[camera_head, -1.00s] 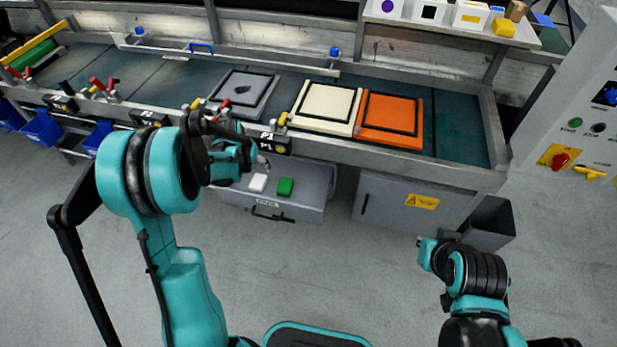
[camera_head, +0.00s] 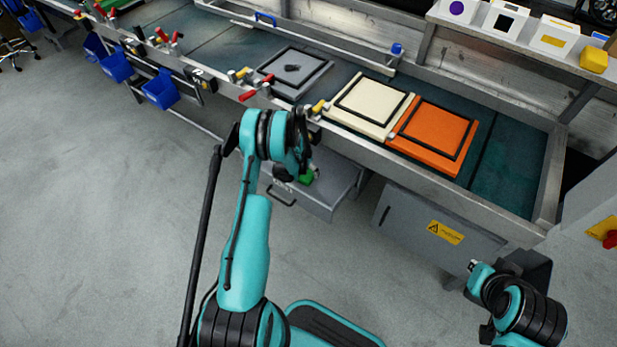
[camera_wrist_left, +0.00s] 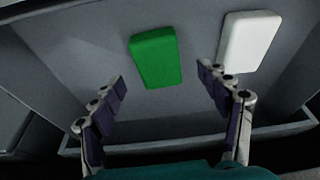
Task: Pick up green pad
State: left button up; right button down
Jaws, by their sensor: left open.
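The green pad (camera_wrist_left: 155,57) lies flat on the drawer floor in the left wrist view. In the head view only a bit of the green pad (camera_head: 306,179) shows past my left arm. My left gripper (camera_wrist_left: 163,78) is open and empty, its fingers spread, with the green pad ahead between and beyond the fingertips. In the head view the left fingers are mostly hidden by the wrist. My right gripper (camera_head: 476,268) is at the lower right, away from the drawer; its jaws are too small to read.
A white pad (camera_wrist_left: 249,41) lies right of the green pad, beyond the right finger. The grey drawer (camera_head: 335,190) is pulled out below the bench, its walls around the pads. Cream (camera_head: 368,104) and orange (camera_head: 433,136) panels lie on the bench above.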

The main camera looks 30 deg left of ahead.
aim_at(307, 174)
pick_arm(q)
jog(key=b+x, duration=0.1)
jog(key=x, duration=0.3)
jog(key=shift+s+b, duration=0.1)
jog(key=shift+b, duration=0.2)
jog(key=shift+d+r, duration=0.1)
jog(key=c, duration=1)
jog(key=shift+c, duration=0.2)
jog(key=shift+r, duration=0.1)
